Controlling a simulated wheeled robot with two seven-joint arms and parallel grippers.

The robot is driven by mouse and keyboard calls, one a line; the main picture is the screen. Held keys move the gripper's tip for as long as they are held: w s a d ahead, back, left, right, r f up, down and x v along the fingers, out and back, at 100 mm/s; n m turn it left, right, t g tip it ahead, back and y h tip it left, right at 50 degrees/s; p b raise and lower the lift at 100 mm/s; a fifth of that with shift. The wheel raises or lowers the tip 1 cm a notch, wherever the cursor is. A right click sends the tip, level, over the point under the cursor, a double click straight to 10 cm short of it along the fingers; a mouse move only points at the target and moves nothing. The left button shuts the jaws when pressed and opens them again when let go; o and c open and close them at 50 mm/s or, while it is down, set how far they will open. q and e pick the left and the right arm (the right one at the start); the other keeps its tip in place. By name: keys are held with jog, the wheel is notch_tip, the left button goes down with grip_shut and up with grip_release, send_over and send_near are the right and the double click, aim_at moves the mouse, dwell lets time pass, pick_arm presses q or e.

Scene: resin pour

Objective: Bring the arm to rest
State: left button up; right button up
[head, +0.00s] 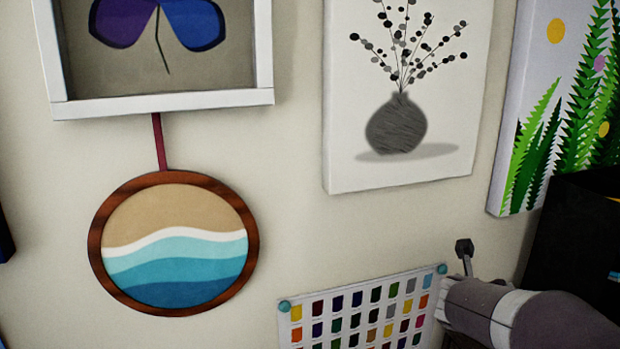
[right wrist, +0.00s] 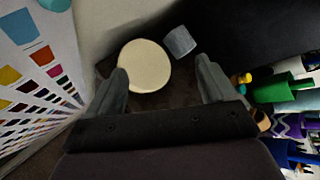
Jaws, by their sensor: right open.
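My right arm (head: 530,318) comes in at the lower right of the head view, in front of the right edge of the colour chart. Its gripper cannot be made out clearly there. In the right wrist view my right gripper (right wrist: 161,65) is open, with its two grey fingers spread wide and nothing held between them. My left arm and gripper are not in view.
A round cream thing (right wrist: 145,66) and a small grey block-like thing (right wrist: 180,42) lie beyond the fingers. Coloured bottles (right wrist: 285,92) stand at right. The colour chart (head: 350,315), a round wave picture (head: 174,245) and a vase picture (head: 400,100) hang on the wall.

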jog(key=s+a+f+n+y+b, duration=0.2)
jog(key=a+f+n+y+b, duration=0.15)
jog(key=a+f+n, duration=0.65)
jog(key=s+a+f+n+y+b, duration=0.25)
jog(key=a+f+n+y, duration=0.35)
jog(key=n, duration=0.9)
jog(key=s+f+n+g+b, duration=0.1)
jog(key=s+f+n+g, duration=0.5)
jog(key=s+f+n, duration=0.3)
jog(key=s+n+h, duration=0.1)
jog(key=s, duration=0.3)
jog(key=shift+s+f+n, duration=0.2)
jog(key=shift+f+n, duration=0.1)
jog(key=shift+w, duration=0.1)
